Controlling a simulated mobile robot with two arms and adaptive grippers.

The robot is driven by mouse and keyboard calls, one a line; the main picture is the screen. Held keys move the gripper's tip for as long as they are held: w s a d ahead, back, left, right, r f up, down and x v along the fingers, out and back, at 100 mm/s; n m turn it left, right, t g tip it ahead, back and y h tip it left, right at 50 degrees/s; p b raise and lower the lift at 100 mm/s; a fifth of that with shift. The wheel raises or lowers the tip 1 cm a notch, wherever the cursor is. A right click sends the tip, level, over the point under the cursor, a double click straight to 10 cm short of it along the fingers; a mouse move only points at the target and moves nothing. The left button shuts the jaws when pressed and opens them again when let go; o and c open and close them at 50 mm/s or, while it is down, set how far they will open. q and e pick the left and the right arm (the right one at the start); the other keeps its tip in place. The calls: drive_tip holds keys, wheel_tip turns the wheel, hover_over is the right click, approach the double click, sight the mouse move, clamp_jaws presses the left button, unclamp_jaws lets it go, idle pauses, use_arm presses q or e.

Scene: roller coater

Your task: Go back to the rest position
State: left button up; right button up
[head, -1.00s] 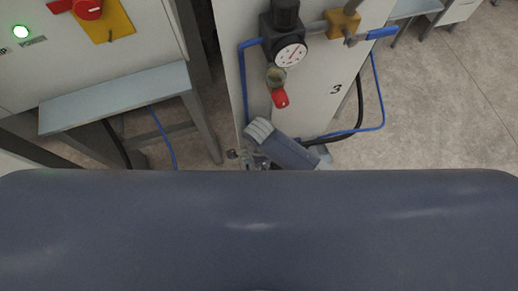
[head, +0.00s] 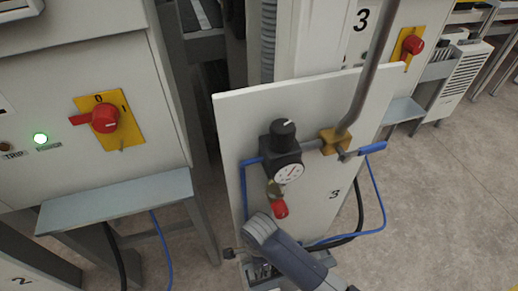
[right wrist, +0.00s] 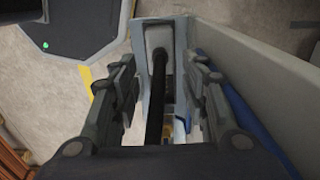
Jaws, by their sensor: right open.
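My left gripper is not in view.
At left are a cabinet with a red rotary switch (head: 104,118) and a grey-blue bench (head: 115,200). Open floor (head: 440,200) lies at right.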

drive_tip(key=shift+s+r+n, duration=0.3)
drive_tip(key=shift+s+n, duration=0.1)
drive_tip(key=shift+n, duration=0.1)
drive_tip(key=s+d+r+n+t, duration=0.2)
drive_tip(key=s+d+r+n, duration=0.2)
drive_tip(key=d+r+n, duration=0.5)
drive_tip(key=s+d+r+n+t, duration=0.2)
drive_tip(key=s+d+r+n, duration=0.3)
drive_tip(key=d, duration=0.7)
wheel_tip(320, 180, down, 27)
drive_tip(key=n+g, duration=0.2)
drive_tip(key=s+d+f+g, duration=0.1)
drive_tip(key=s+d+f, duration=0.1)
drive_tip(key=s+f, duration=1.4)
drive_tip(key=shift+s+d+f, duration=0.25)
drive_tip(key=shift+s+f, duration=0.1)
drive_tip(key=shift+s, duration=0.35)
